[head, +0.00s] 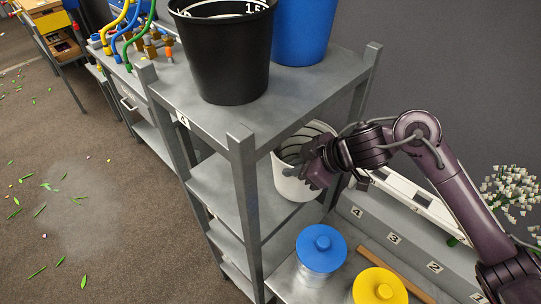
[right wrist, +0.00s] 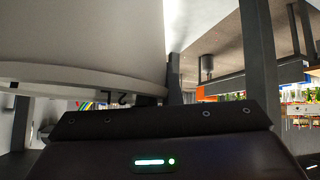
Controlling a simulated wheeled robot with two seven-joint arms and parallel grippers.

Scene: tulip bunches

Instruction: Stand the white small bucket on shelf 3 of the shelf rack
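The white small bucket (head: 291,187) is at the right side of the grey shelf rack (head: 243,190), below its top shelf. It is roughly upright with its open mouth up, and dark lines show inside. My right gripper (head: 314,172) is at the bucket's right side, with its fingers against the wall, and seems shut on it. The fingertips are partly hidden. In the right wrist view the bucket (right wrist: 80,40) fills the upper left, close to the gripper. The shelf below the top one (head: 215,190) is beside and behind the bucket; I cannot tell whether they touch. My left gripper is out of view.
A black bucket (head: 225,60) and a blue bucket (head: 303,30) stand on the top shelf, whose label looks like 4. Corner posts frame the rack. Blue (head: 320,248) and yellow (head: 379,288) lidded containers stand at the front right. The visible part of the shelf beside the bucket looks clear.

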